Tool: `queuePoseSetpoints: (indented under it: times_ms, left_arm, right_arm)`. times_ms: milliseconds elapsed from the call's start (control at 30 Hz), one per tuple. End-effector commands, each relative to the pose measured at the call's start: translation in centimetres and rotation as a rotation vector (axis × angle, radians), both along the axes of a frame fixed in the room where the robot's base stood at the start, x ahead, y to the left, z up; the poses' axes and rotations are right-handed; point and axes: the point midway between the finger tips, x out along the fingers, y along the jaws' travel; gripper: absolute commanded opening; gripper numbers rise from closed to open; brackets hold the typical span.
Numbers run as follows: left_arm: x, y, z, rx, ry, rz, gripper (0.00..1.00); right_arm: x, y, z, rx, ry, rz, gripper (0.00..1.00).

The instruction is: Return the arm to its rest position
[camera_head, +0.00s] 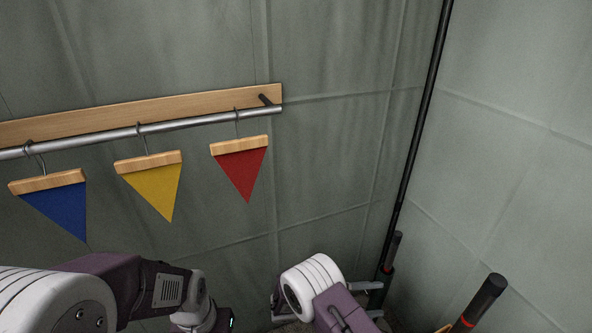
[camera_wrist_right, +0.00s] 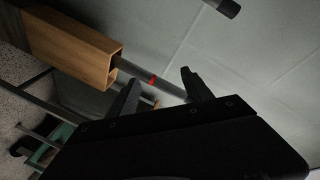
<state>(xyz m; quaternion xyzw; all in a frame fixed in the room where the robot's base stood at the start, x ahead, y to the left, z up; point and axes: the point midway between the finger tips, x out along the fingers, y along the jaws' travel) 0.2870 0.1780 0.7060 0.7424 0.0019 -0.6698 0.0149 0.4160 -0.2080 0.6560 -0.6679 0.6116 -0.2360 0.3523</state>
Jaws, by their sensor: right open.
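My right gripper (camera_wrist_right: 160,92) shows in the right wrist view, with its two dark fingers spread apart and nothing held between them. In the head view my right arm (camera_head: 325,290) is at the bottom centre, and I cannot make out its fingers there. My left arm (camera_head: 120,285) comes in from the lower left; its fingers are not visible. A blue pennant (camera_head: 62,208), a yellow pennant (camera_head: 155,190) and a red pennant (camera_head: 243,172) hang by hooks from a metal rail (camera_head: 190,120), above and apart from my arms.
The rail is on a wooden board (camera_head: 150,112) on the grey wall. A black pole (camera_head: 425,110) stands near the corner. A wooden box-shaped piece (camera_wrist_right: 70,45) and a dark rod (camera_wrist_right: 168,88) lie beyond my right fingers.

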Motion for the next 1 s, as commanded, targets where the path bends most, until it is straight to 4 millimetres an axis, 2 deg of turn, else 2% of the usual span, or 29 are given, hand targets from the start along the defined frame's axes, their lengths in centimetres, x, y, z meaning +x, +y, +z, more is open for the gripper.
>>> queuePoseSetpoints:
  times_ms: [33, 67, 167, 200, 267, 300, 367, 400, 467, 533, 600, 667, 700, 800, 900, 1000]
  left_arm:
    - [0.0, 0.0, 2.7, 0.000, 0.000, 0.000, 0.36]
    - [0.0, 0.0, 3.8, 0.000, 0.000, 0.000, 0.36]
    - [0.0, 0.0, 8.4, 0.000, 0.000, 0.000, 0.36]
    - [0.0, 0.0, 10.7, 0.000, 0.000, 0.000, 0.36]
    - [0.0, 0.0, 13.8, 0.000, 0.000, 0.000, 0.36]
    - [0.0, 0.0, 15.7, 0.000, -0.001, 0.000, 0.36]
    - [0.0, 0.0, 18.4, 0.000, -0.001, 0.000, 0.36]
    - [0.0, 0.0, 20.1, 0.000, 0.000, 0.000, 0.36]
    - [0.0, 0.0, 22.1, 0.000, 0.000, 0.000, 0.36]
    - [0.0, 0.0, 23.1, 0.000, -0.001, 0.000, 0.36]
    - [0.0, 0.0, 23.0, 0.000, 0.000, 0.000, 0.36]
    - [0.0, 0.0, 22.3, 0.000, 0.000, 0.000, 0.36]
    - [0.0, 0.0, 22.2, 0.000, 0.001, 0.000, 0.36]
    - [0.0, 0.0, 22.2, 0.000, 0.001, 0.000, 0.36]
    - [0.0, 0.0, 22.2, 0.000, 0.001, 0.000, 0.36]
    - [0.0, 0.0, 22.2, 0.000, 0.000, 0.000, 0.36]
  right_arm:
    - [0.0, -1.0, 4.2, 0.028, -0.026, -0.048, 0.59]
    - [-0.2, -1.6, 6.2, 0.051, -0.042, -0.084, 0.59]
    - [-1.7, -4.5, 13.9, 0.168, -0.149, -0.247, 0.59]
    - [-3.0, -5.7, 17.4, 0.236, -0.235, -0.342, 0.59]
    - [-5.5, -7.2, 21.8, 0.347, -0.416, -0.513, 0.59]
    - [-7.3, -7.7, 24.1, 0.418, -0.561, -0.640, 0.59]
    - [-10.0, -7.7, 27.1, 0.510, -0.814, -0.858, 0.59]
    - [-11.7, -7.2, 28.8, 0.556, -1.006, -1.026, 0.59]
    - [-13.8, -5.6, 30.5, 0.588, -1.320, -1.314, 0.59]
    - [-15.1, -3.4, 30.8, 0.546, -1.652, -1.653, 0.59]
    - [-15.6, -1.1, 30.0, 0.417, -1.933, -1.985, 0.59]
    - [-15.7, 0.7, 28.5, 0.238, -2.116, -2.239, 0.59]
    - [-15.7, 1.6, 27.8, -0.076, 2.062, 2.221, 0.59]
    - [-14.6, 2.8, 27.1, 0.214, 1.802, 2.002, 0.59]
    - [-13.1, 3.0, 27.2, 0.340, 1.649, 1.862, 0.59]
    - [-12.9, 3.0, 27.3, 0.403, 1.598, 1.804, 0.59]
